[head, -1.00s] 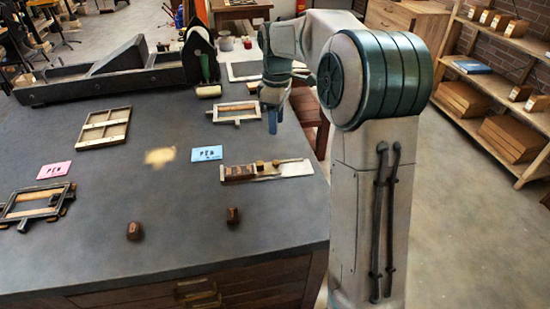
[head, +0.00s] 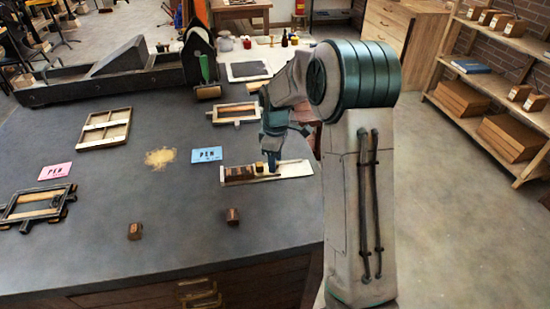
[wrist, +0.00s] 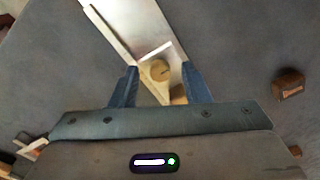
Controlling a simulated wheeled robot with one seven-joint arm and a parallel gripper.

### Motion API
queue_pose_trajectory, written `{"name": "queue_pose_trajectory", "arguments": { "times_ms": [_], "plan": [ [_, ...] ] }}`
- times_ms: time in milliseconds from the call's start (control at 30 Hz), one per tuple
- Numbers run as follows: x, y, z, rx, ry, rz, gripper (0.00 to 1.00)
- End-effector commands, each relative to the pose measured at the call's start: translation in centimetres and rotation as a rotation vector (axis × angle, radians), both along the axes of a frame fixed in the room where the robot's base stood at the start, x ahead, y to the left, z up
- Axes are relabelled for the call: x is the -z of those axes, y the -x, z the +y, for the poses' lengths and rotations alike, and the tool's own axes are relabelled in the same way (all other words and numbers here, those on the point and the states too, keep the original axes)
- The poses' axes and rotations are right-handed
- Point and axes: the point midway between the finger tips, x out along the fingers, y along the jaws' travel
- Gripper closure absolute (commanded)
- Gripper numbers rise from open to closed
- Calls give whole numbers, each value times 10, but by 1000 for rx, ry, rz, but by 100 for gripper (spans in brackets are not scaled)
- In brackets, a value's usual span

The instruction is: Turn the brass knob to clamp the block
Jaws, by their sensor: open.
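The brass knob (wrist: 160,71) shows in the wrist view as a round disc with a slot-like dark mark, on a pale tray (wrist: 118,22). My gripper (wrist: 159,68) is open, with one blue finger on each side of the knob; I cannot tell whether they touch it. In the head view my gripper (head: 271,168) points down over the middle of the tray (head: 296,169) and partly hides the knob. A row of dark brown blocks (head: 238,174) lies in the tray's left part. My gripper's body hides part of the tray in the wrist view.
Two small brown blocks (head: 135,231) and (head: 233,217) stand on the dark table near its front edge. A blue card (head: 207,154), a pink card (head: 55,171) and several wooden frames (head: 105,129) lie around. A large press (head: 120,78) stands at the back left.

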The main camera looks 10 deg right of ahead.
Motion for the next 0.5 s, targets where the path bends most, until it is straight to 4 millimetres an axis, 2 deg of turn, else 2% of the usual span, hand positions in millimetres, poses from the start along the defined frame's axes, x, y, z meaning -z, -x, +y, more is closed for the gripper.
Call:
{"name": "queue_pose_trajectory", "arguments": {
  "times_ms": [167, 233, 333, 500],
  "plan": [
    [0, 0, 0, 0, 0, 0, 58],
    [0, 0, 0, 1, 0, 0, 71],
    [0, 0, 0, 1, 0, 0, 99],
    [0, 0, 0, 2, 0, 0, 100]
  ]
}}
